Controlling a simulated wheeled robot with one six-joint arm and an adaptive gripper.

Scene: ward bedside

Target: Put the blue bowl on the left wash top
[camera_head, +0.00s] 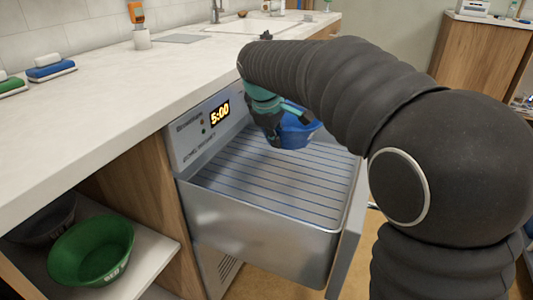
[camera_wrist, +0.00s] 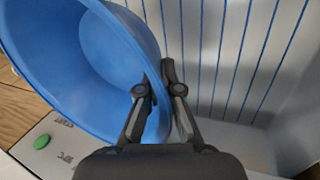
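The blue bowl (camera_head: 300,132) is held over the pulled-out steel drawer with a wire rack (camera_head: 270,190), below the counter's front edge. In the wrist view the bowl (camera_wrist: 60,50) is tilted and fills the upper left. My gripper (camera_head: 272,122) is at the bowl's left side in the head view. In the wrist view its fingers (camera_wrist: 158,85) are on either side of the bowl's rim, shut on it. My arm hides part of the scene to the right. I cannot tell which surface is the left wash top.
A long pale counter (camera_head: 110,110) runs along the wall, with blue (camera_head: 50,68) and green (camera_head: 10,85) brushes at left and a dispenser bottle (camera_head: 140,30) further back. A green bowl (camera_head: 90,250) sits on the low shelf. The drawer unit's display (camera_head: 220,112) reads 5:00. The counter's front middle is clear.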

